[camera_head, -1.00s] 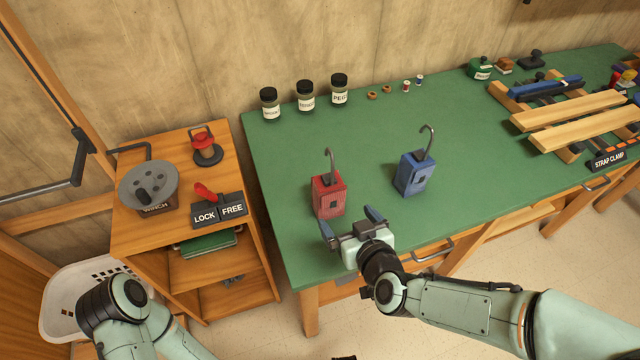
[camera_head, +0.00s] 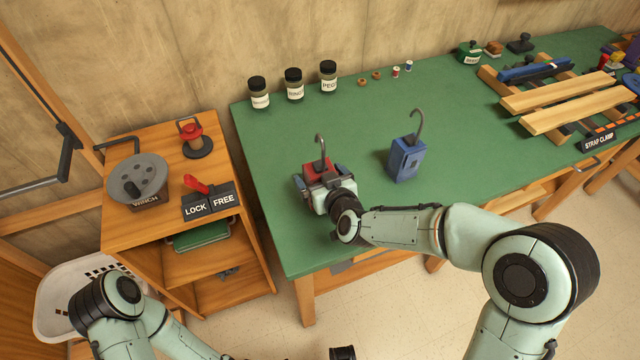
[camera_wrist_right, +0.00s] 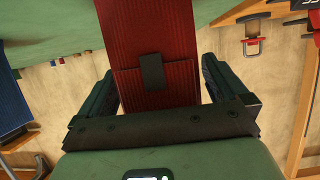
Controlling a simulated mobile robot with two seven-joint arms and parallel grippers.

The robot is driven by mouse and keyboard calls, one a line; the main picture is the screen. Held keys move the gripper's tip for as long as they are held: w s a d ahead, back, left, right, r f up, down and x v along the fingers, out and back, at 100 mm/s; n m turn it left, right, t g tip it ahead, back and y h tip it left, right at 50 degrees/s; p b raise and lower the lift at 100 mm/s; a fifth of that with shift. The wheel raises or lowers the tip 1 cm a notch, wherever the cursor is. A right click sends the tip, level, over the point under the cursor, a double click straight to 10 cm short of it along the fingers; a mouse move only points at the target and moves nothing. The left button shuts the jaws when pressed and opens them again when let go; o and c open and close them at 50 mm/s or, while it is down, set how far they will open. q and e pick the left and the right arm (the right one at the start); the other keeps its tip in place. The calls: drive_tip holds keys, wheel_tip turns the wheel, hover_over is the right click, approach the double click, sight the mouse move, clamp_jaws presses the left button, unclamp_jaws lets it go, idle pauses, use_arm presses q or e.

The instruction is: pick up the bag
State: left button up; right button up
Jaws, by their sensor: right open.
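A red bag (camera_head: 320,167) with a grey hook on top stands upright on the green bench top near its left end. My right gripper (camera_head: 319,181) is open around it, one finger on each side, and hides its lower part in the head view. In the right wrist view the red bag (camera_wrist_right: 150,40) with its dark clasp lies between the open fingers (camera_wrist_right: 157,80), with a gap visible at the right. A blue bag (camera_head: 405,160) with a similar hook stands to the right, apart from the gripper. My left arm shows at the lower left, but its gripper is out of frame.
The green bench (camera_head: 300,235) has several jars and small spools along the back. A strap clamp with boards (camera_head: 560,100) stands at the right. A wooden stand (camera_head: 150,225) with a winch (camera_head: 137,180) and a lock/free sign is at the left.

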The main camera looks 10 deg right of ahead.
drive_tip(key=shift+w+f, duration=0.1)
drive_tip(key=shift+w, duration=0.1)
drive_tip(key=c, duration=1.1)
drive_tip(key=shift+o, duration=0.2)
